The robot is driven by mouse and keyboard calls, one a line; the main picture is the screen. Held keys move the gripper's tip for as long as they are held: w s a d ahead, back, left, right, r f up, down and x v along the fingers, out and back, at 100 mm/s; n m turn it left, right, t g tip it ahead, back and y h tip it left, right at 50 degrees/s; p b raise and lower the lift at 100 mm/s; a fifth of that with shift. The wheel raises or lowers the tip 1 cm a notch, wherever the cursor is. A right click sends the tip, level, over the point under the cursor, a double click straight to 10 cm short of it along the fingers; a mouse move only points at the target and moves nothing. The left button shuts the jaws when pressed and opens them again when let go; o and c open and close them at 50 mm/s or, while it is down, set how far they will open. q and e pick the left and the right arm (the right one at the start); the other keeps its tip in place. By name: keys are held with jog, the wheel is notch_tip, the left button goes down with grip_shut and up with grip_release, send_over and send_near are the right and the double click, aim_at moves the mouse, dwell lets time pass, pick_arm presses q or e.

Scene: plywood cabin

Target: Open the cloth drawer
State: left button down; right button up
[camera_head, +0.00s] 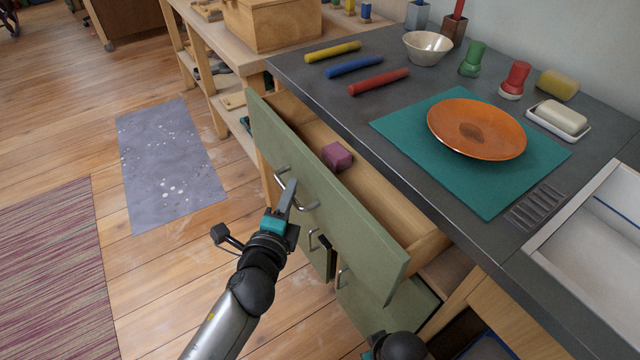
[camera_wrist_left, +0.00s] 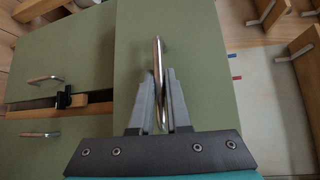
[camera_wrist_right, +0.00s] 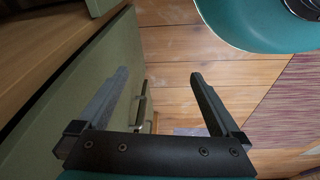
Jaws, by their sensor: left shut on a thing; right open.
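The green-fronted top drawer (camera_head: 330,200) under the dark counter stands pulled well out, showing its wooden inside. A folded purple cloth-like block (camera_head: 337,157) lies in it. My left gripper (camera_head: 286,190) is at the drawer's metal handle (camera_head: 306,207). In the left wrist view, the left gripper (camera_wrist_left: 160,90) is shut with its fingers on either side of the handle bar (camera_wrist_left: 157,52). My right gripper (camera_wrist_right: 158,82) is open and empty in the right wrist view, beside a green front panel (camera_wrist_right: 90,85).
Lower green fronts with handles (camera_head: 341,277) and a black latch-like piece (camera_head: 323,258) sit below the drawer. The counter holds an orange plate (camera_head: 490,125) on a teal mat (camera_head: 400,127). The floor (camera_head: 170,270) to the left is open.

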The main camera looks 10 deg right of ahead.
pick_arm(q)
jog(key=s+a+p, duration=0.1)
jog(key=s+a, duration=0.3)
jog(key=a, duration=0.7)
jog(key=shift+a+p, duration=0.25)
jog(key=shift+p, duration=0.05)
pick_arm(e)
jog(key=shift+s+d+f, duration=0.25)
jog(key=shift+s+f, duration=0.05)
jog(key=shift+f, duration=0.4)
jog(key=shift+s+d+f, duration=0.3)
jog(key=shift+s+f, duration=0.05)
jog(key=shift+f, duration=0.35)
jog(key=shift+s+d+f, duration=0.25)
jog(key=shift+s+f, duration=0.05)
jog(key=shift+f, duration=0.4)
pick_arm(q)
jog(key=c, duration=0.9)
grip_release()
jog(key=p+v, duration=0.1)
jog(key=v, duration=1.4)
jog(key=shift+s+a, duration=0.1)
pick_arm(e)
jog(key=shift+s+d+f, duration=0.75)
jog(key=shift+s+f, duration=0.1)
jog(key=shift+f, duration=0.15)
jog(key=shift+a, duration=0.15)
